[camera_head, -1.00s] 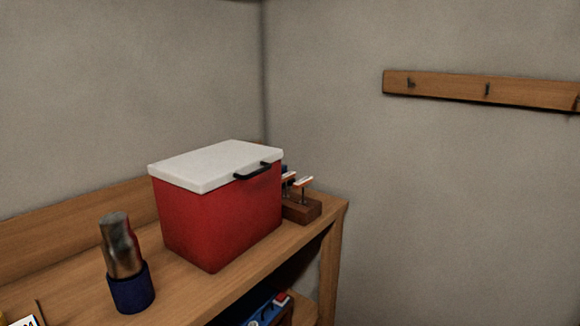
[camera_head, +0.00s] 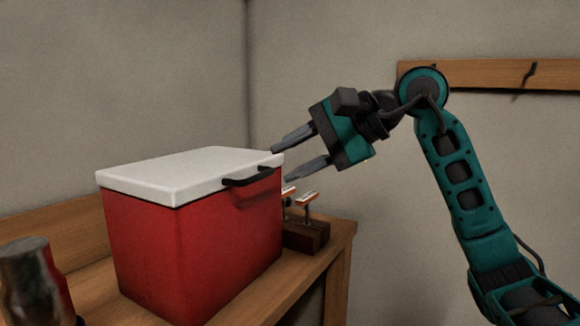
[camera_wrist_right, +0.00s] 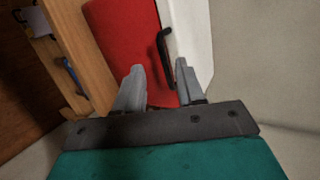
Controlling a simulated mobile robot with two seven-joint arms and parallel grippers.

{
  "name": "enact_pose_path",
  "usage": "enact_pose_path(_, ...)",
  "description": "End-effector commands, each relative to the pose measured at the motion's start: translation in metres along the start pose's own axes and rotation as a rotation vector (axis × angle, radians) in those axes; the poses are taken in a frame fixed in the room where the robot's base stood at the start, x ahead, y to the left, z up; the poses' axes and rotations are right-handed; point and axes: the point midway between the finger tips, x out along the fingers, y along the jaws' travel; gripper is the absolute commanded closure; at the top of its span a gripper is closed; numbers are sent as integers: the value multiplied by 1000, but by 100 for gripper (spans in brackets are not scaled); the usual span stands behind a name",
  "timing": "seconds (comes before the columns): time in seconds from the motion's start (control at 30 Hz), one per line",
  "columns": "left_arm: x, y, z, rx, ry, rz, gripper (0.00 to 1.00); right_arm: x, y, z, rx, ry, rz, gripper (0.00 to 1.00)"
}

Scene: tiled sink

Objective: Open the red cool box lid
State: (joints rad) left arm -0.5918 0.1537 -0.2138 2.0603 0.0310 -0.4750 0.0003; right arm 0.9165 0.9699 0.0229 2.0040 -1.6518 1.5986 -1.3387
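The red cool box (camera_head: 195,245) stands on the wooden bench, its white lid (camera_head: 190,174) shut. A black handle (camera_head: 250,177) sits on the lid's front edge, toward the right end. My right gripper (camera_head: 286,158) is open and empty, just right of the lid's right end. In the right wrist view the red body (camera_wrist_right: 128,45), the white lid (camera_wrist_right: 188,30) and the black handle (camera_wrist_right: 164,55) lie ahead of the open fingers (camera_wrist_right: 158,80). The handle is near the right finger; I cannot tell whether they touch. My left gripper is not in view.
A hook rail (camera_head: 500,73) is on the right wall. The space above the lid is clear.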

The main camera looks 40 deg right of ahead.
Motion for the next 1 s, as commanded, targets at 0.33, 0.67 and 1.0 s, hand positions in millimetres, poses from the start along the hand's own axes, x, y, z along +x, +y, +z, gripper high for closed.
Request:
enact_pose_path(0.33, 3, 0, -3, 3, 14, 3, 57, -12, -2, -19, -82, 132, 13, 62)
enact_pose_path(0.67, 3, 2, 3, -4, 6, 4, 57, 27, -2, -24, -80, 127, 12, 62)
enact_pose_path(1.0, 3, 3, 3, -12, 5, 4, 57, 66, -2, -29, -80, 129, 13, 62)
